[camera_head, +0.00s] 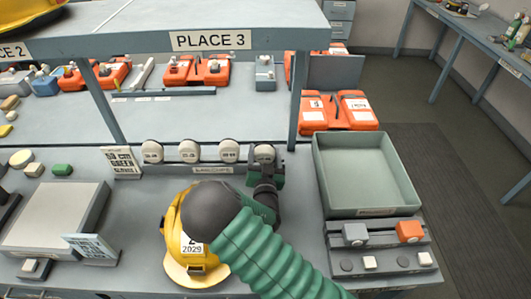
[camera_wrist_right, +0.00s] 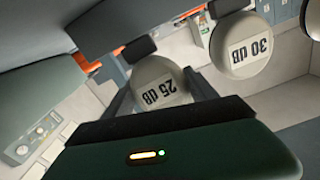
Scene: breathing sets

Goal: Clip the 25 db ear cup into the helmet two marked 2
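The 25 dB ear cup (camera_head: 264,152) is the rightmost of the pale round cups in the row; its label is readable in the right wrist view (camera_wrist_right: 160,88). My right gripper (camera_head: 266,168) is at this cup, with dark fingers on both sides of it in the wrist view (camera_wrist_right: 160,92). Whether the fingers press on the cup cannot be told. The yellow helmet (camera_head: 181,263) with a white label reading 2 and 2029 sits on the bench, nearer than the row. My right arm hides its right side. My left gripper is out of view.
Other ear cups (camera_head: 189,151) stand left in the row, including the 30 dB cup (camera_wrist_right: 242,45). A green-grey tray (camera_head: 404,160) and a switch panel (camera_head: 385,263) are at right. A grey box (camera_head: 55,215) and a sign (camera_head: 90,248) stand left. A shelf (camera_head: 205,42) overhangs the back.

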